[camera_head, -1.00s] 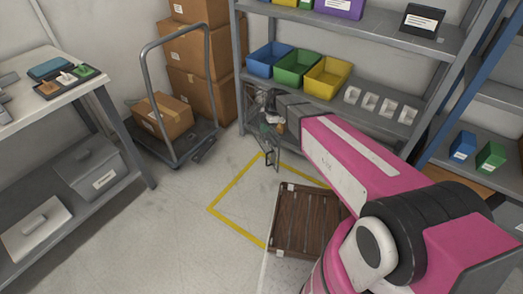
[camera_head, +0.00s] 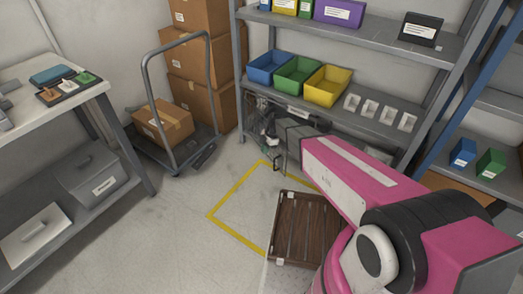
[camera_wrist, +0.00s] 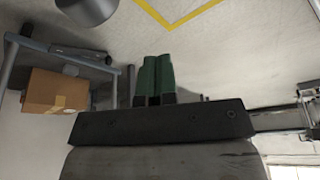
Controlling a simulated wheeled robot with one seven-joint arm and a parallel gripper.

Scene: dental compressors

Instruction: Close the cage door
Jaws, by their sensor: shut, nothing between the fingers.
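The cage (camera_head: 260,106) stands low under the shelf with the coloured bins, largely hidden by my arm. Its thin wire front shows only in part. A small dark handle-like piece (camera_head: 277,163) hangs at its front edge, apparently on the door; how far the door stands open is unclear. My gripper's two green fingers (camera_wrist: 155,80) are pressed together and empty in the wrist view.
A yellow floor outline (camera_head: 232,217) lies in front of the cage, with a brown slatted crate (camera_head: 303,228) at its right. A hand cart (camera_head: 173,158) with a cardboard box (camera_head: 164,124) stands left. Shelving (camera_head: 385,132) is above and right. Floor at centre left is clear.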

